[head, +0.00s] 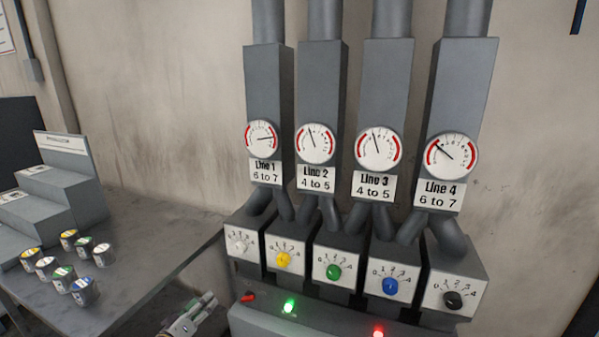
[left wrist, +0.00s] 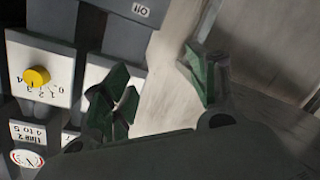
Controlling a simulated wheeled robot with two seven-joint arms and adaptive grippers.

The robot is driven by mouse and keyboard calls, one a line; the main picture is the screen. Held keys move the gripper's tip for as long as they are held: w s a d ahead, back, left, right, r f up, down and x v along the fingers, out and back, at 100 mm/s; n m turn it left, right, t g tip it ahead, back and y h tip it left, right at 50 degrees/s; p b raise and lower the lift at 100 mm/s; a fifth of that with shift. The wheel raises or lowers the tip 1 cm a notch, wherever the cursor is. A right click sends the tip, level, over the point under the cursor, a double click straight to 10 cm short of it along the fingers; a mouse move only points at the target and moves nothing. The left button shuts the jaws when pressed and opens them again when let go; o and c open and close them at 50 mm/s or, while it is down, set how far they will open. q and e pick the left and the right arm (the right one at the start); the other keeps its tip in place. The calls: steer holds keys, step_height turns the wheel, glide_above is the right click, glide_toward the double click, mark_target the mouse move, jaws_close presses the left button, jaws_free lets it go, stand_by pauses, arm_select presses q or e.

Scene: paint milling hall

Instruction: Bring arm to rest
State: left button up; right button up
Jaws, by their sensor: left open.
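My left gripper (head: 200,312) shows at the bottom of the head view, in front of the gap between the grey table and the machine's left side. In the left wrist view its two green-padded fingers (left wrist: 160,85) are spread apart with nothing between them. The machine's yellow knob (left wrist: 36,77) and a Line 2 label (left wrist: 42,132) show to the left there, apart from the fingers. My right gripper is in neither view.
The machine has white, yellow (head: 283,260), green (head: 333,271), blue (head: 390,286) and black (head: 452,300) knobs below several gauges. A green light (head: 289,305) and a red light (head: 378,332) glow. Several small cans (head: 82,291) and a stepped rack (head: 80,180) stand on the table (head: 150,235).

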arm_select(q)
steer(key=s+a+f+m+g+y+p, duration=0.1)
steer(key=s+a+f+g+y+p, duration=0.3)
steer(key=s+f, duration=0.7)
steer(key=s+f+m+g+p, duration=0.1)
steer(key=s+f+g+p, duration=0.4)
steer(key=f, duration=1)
steer(key=s+d+f+m+g+p, duration=0.1)
steer(key=s+d+f+g+p, duration=0.1)
steer(key=s, duration=1.1)
steer(key=s+d+f+m+g+p, duration=0.1)
steer(key=s+d+f+m+p, duration=0.1)
steer(key=s, duration=1.1)
steer(key=s+d+f+m+g+p, duration=0.2)
steer(key=s+d+f+p, duration=0.2)
steer(key=s, duration=0.9)
step_height(320, 180, down, 3)
steer(key=shift+s+d+r+g+p, duration=0.2)
steer(key=shift+d+g+p, duration=0.1)
steer(key=shift+p, duration=0.65)
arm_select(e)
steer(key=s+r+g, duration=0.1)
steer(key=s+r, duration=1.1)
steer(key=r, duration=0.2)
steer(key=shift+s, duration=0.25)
arm_select(q)
steer(key=shift+a, duration=0.1)
